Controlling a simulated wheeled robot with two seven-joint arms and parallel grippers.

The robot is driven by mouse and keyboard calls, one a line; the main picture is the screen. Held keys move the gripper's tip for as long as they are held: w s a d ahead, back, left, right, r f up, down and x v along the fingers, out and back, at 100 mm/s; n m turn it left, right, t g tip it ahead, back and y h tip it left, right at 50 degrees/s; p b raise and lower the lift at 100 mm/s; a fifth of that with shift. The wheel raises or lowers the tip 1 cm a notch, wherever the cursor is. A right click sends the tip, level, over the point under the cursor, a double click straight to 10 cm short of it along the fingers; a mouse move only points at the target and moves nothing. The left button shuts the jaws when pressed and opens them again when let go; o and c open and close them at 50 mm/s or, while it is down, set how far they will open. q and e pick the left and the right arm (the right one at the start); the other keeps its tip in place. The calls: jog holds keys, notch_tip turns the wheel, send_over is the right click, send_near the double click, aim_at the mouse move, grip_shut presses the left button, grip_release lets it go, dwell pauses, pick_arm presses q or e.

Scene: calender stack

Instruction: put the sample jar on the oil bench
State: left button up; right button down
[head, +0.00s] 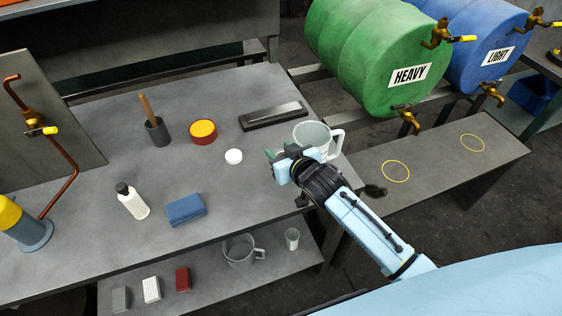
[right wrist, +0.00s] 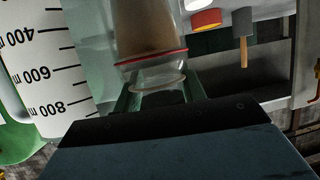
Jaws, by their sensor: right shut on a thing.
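My right gripper (head: 281,160) is over the right end of the grey workbench, beside the clear measuring jug. In the right wrist view its green fingers are closed on a clear jar (right wrist: 155,78) with a red band and brown contents. I take this for the sample jar; the gripper hides it in the head view. The low grey bench (head: 440,165) with two yellow rings, below the oil drums, is right of the workbench. The near ring (head: 396,171) and the far ring (head: 472,142) are both empty. My left gripper is not in view.
The measuring jug (head: 312,136) stands close to the gripper; its scale shows in the right wrist view (right wrist: 40,70). A green HEAVY drum (head: 365,50) and a blue LIGHT drum (head: 470,35) have taps overhanging the low bench. A white lid (head: 234,156) lies on the workbench.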

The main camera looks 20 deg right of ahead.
jog(key=shift+f, duration=1.95)
jog(key=shift+f+b, duration=0.15)
jog(key=shift+b, duration=0.2)
jog(key=c, duration=1.1)
grip_release()
jog(key=shift+s+r, duration=0.25)
jog(key=p+v, duration=0.1)
jog(key=v, duration=1)
jog(key=shift+s, duration=0.25)
jog(key=shift+d, duration=0.15)
